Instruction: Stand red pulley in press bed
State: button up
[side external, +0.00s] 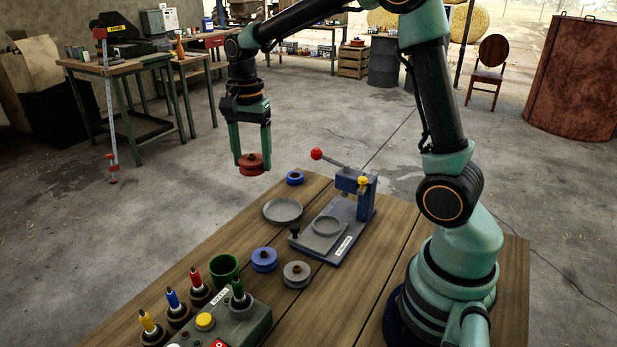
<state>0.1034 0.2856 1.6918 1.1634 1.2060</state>
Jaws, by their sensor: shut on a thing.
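My gripper (252,156) points down and is shut on the red pulley (252,165). It holds the pulley up in the air, level, near the far left edge of the table. The press (360,194) is blue and stands on the table to the right of my gripper. It has a lever with a red ball and a yellow knob. The press bed (326,226) is a grey round seat on a grey block at the front of the press, and it looks empty.
A grey dish (283,210) lies left of the press, with a blue ring (295,178) behind it. A blue pulley (264,259) and a grey pulley (297,273) lie in front. A green cup (224,269), several markers and a control box (230,325) fill the near left.

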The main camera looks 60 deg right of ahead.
jog(key=shift+s+d+r, duration=0.2)
jog(key=s+d+f, duration=0.4)
jog(key=s+d, duration=0.2)
send_over(327, 227)
notch_tip(327, 227, down, 4)
jog(key=shift+w+d+f, duration=0.1)
jog(key=shift+f, duration=4.15)
jog(key=shift+f, duration=0.55)
jog(key=o, duration=1.3)
jog(key=shift+o, duration=0.9)
jog(key=shift+r, duration=0.6)
notch_tip(327, 227, up, 7)
